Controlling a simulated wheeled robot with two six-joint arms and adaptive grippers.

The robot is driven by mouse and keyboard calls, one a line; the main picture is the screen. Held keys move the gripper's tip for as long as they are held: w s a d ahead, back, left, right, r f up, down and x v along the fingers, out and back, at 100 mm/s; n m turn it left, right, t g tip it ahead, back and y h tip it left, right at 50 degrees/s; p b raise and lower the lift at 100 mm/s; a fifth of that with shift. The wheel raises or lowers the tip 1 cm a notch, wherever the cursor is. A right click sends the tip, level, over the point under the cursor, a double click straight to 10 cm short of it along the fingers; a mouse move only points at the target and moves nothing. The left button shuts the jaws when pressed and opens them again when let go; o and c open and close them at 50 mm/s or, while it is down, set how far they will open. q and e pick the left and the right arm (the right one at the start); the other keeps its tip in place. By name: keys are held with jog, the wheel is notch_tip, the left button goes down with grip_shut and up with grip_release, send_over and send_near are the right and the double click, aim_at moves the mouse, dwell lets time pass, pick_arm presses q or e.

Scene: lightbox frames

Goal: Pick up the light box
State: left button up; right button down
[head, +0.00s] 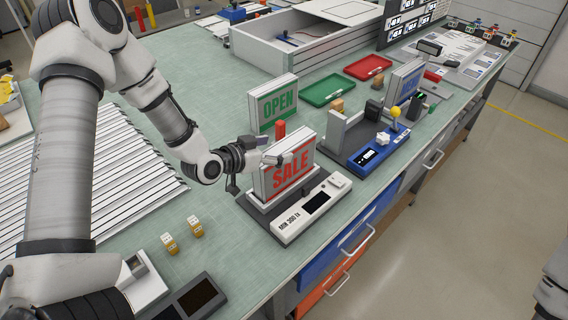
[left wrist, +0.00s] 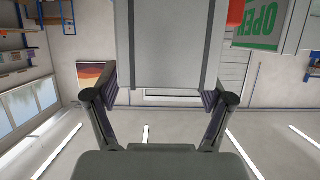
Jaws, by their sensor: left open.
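A light box with red SALE lettering (head: 290,174) stands upright on a dark base beside a white device (head: 312,207) in the head view. My left gripper (head: 262,163) is at its upper left side, with its jaws open. In the left wrist view a plain grey face of the box (left wrist: 165,45) lies between the two spread fingers of the left gripper (left wrist: 160,88). I cannot tell whether the fingers touch it. A second light box with green OPEN lettering (head: 277,104) stands behind; it also shows in the left wrist view (left wrist: 262,25). My right gripper is not in view.
A red post (head: 280,131) rises behind the SALE box. A blue device with a yellow knob (head: 376,150) stands to its right. Green (head: 328,90) and red trays (head: 367,67) lie farther back.

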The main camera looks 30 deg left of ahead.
aim_at(283, 146)
pick_arm(q)
jog(key=x, duration=0.4)
jog(key=shift+a+f, duration=0.1)
jog(key=shift+a, duration=0.1)
jog(key=shift+s, duration=0.15)
jog(key=shift+s+r, duration=0.2)
jog(key=shift+r, duration=0.05)
jog(key=shift+c, duration=1)
grip_shut()
